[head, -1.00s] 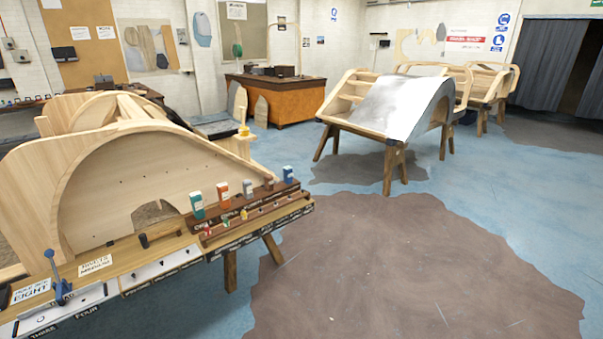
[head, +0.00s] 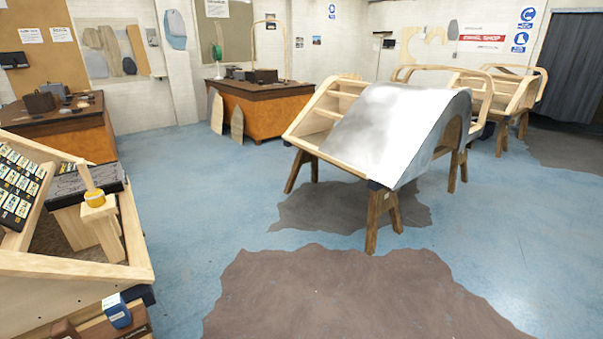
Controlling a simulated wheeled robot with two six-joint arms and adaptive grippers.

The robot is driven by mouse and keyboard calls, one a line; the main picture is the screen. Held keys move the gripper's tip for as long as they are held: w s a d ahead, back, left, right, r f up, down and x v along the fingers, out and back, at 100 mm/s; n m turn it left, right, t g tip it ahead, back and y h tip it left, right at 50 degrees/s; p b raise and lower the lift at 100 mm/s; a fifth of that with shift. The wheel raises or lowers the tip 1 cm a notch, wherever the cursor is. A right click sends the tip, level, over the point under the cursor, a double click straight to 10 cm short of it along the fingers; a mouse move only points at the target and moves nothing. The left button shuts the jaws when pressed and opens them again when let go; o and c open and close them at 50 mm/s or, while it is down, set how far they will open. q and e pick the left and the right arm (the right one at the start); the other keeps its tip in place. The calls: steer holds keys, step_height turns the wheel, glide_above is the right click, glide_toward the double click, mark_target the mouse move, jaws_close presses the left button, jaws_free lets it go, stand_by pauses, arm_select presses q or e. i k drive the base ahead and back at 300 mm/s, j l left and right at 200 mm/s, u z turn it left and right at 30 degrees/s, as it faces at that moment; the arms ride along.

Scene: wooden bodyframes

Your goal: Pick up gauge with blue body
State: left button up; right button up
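A gauge with a blue body and a pale top (head: 117,311) stands at the bottom left of the head view, on the end of a dark wooden rack (head: 133,325). The other gauges of the row are out of view. Neither of my grippers shows.
Another bodyframe with a silver panel (head: 393,132) stands on trestles ahead. Wooden desks (head: 262,108) are behind. The blue floor (head: 200,215) between is open.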

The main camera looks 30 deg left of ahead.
mark_target(116, 311)
steer(key=i+u, duration=0.1)
steer(key=i, duration=0.4)
steer(key=i+l+u, duration=0.15)
steer(key=i, duration=0.4)
steer(key=i+l+u, duration=0.1)
steer(key=i, duration=0.4)
steer(key=u, duration=3.4)
